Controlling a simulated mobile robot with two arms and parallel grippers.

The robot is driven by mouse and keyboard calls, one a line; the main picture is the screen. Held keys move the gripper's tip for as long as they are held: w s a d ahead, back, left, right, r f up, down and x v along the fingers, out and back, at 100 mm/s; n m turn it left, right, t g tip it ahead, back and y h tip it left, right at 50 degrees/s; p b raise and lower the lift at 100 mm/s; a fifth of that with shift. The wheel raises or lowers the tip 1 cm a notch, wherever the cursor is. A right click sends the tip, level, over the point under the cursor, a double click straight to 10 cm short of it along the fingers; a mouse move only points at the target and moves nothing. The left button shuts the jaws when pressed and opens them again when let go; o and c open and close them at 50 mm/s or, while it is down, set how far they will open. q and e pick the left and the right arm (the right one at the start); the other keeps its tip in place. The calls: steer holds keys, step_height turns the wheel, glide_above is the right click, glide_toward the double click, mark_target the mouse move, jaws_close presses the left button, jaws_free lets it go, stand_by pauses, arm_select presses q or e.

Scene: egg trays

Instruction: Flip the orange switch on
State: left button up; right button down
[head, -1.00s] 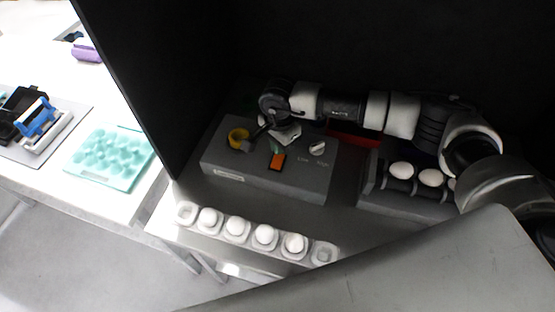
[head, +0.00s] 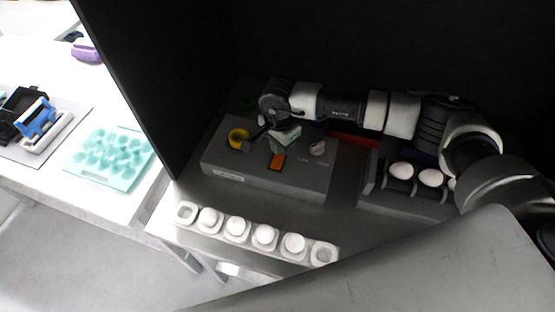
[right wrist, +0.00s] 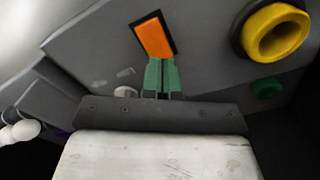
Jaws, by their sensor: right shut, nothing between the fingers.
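The orange switch (head: 277,162) is a small rectangle in a dark frame on top of a grey control box (head: 225,158). It also shows in the right wrist view (right wrist: 154,39), just beyond my fingertips. My right gripper (head: 277,146) is over the box, shut and empty, its green fingertips (right wrist: 160,70) together at the near edge of the switch. I cannot tell whether they touch it. My left gripper is not in view.
A yellow ring button (head: 238,138) is left of the switch, and a white knob (head: 317,148) is right of it. A row of white eggs in cups (head: 237,229) stands in front; an egg roller (head: 412,197) is at right.

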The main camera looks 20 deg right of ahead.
steer(key=shift+f+b, duration=1.25)
steer(key=shift+f, duration=0.05)
stand_by(0.8)
steer(key=shift+r, duration=0.15)
steer(key=shift+r+p, duration=1.6)
steer(key=shift+r, duration=1.85)
